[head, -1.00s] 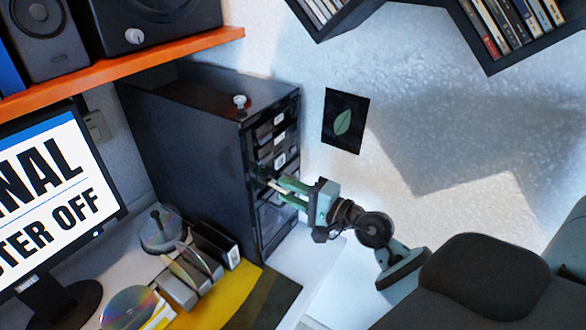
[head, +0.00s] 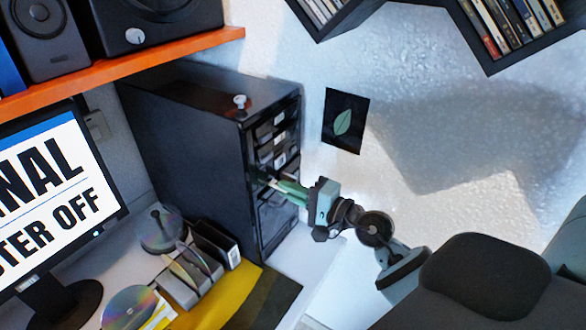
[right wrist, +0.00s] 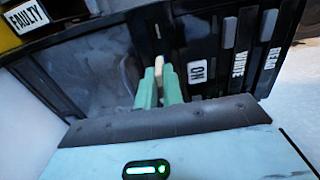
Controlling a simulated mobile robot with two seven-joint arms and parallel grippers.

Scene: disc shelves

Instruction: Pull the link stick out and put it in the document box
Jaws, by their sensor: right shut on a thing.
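My right gripper (head: 272,183) reaches from the right to the front of the black tower (head: 190,140). Its green fingers are shut on a small pale stick (right wrist: 159,68), which I take to be the link stick. The stick points into the dark front of the tower; how deep it sits is hidden. The fingers also show in the right wrist view (right wrist: 159,92). I cannot tell for sure which thing is the document box; a small black box (head: 217,243) stands on the desk beside the tower. My left gripper is not in view.
Labelled drives line the tower's front, with one label (right wrist: 198,71) close to the fingers. A monitor (head: 55,200), a disc rack (head: 185,280) and a disc spindle (head: 160,232) stand on the desk. A chair (head: 490,280) is at the lower right. An orange shelf (head: 120,70) hangs above.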

